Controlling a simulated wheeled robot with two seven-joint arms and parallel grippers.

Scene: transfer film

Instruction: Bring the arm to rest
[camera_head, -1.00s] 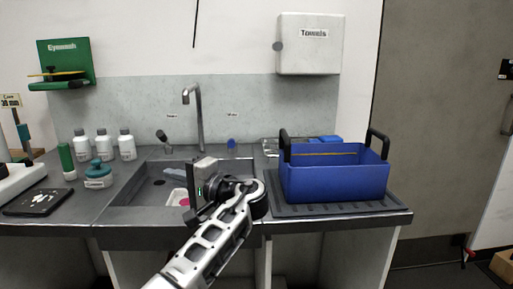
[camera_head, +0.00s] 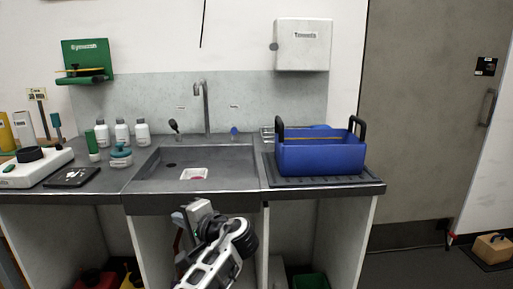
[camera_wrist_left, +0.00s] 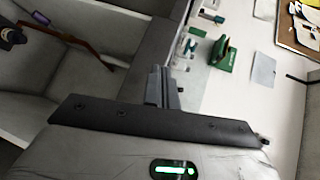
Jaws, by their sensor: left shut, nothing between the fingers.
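My left arm comes up from the bottom of the head view. Its gripper (camera_head: 181,222) is in front of the sink cabinet, below the counter's front edge. In the left wrist view the two fingers of the left gripper (camera_wrist_left: 162,88) are together, with nothing held. The wrist view is tilted and shows the counter and wall items beyond the fingers. My right gripper is in neither view.
The sink (camera_head: 235,160) holds a small white tray (camera_head: 185,174) with something pink. A blue carrier (camera_head: 320,158) stands on the right drainboard. Several white bottles (camera_head: 122,134) and a teal-lidded jar (camera_head: 121,157) stand left.

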